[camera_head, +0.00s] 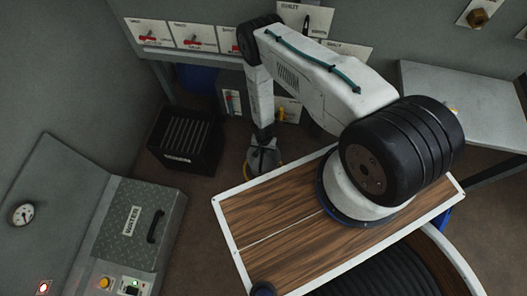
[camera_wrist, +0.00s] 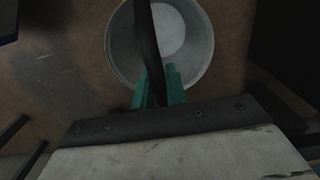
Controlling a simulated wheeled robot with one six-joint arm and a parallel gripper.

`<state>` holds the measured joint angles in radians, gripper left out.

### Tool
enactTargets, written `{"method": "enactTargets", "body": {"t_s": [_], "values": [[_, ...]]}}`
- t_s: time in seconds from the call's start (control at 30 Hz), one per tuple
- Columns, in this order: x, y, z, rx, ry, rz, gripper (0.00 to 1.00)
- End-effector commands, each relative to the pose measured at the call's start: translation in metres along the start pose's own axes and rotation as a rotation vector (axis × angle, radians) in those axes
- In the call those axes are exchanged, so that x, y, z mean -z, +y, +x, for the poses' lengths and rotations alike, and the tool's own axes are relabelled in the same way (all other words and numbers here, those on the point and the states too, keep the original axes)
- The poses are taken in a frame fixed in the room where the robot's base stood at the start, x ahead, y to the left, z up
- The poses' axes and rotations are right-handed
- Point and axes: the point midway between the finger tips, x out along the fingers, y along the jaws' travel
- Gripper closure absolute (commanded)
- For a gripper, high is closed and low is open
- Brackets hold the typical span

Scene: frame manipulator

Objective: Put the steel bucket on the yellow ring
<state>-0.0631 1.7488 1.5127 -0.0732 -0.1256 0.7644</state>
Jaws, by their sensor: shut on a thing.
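The steel bucket (camera_wrist: 190,68) is a round grey pail seen from above in the wrist view, with a dark handle (camera_wrist: 148,45) arching across its mouth. My gripper (camera_wrist: 159,86), with teal fingers, is shut on that handle. In the head view the bucket (camera_head: 256,167) hangs or stands low under my gripper (camera_head: 263,146), beyond the wooden board. A thin yellow arc, seemingly the yellow ring (camera_head: 247,174), shows at floor level beside the bucket. Most of the ring is hidden, and I cannot tell whether the bucket touches it.
A black crate (camera_head: 185,141) stands on the floor to the left. The wall panel with red switches (camera_head: 195,37) is behind. A grey cabinet (camera_head: 130,225) is at the lower left and a grey table (camera_head: 475,100) at the right. Brown floor is open left of my gripper.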

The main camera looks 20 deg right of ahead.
Motion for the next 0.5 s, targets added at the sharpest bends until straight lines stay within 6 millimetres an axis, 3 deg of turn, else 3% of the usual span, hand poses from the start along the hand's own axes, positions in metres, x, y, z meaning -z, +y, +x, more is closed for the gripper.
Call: {"method": "enactTargets", "body": {"t_s": [0.23, 0.5], "values": [[0.0, 0.0, 0.02, 0.0, 0.001, -0.001, 1.0], [0.001, -0.001, 0.022, 0.001, 0.001, 0.0, 1.0]]}}
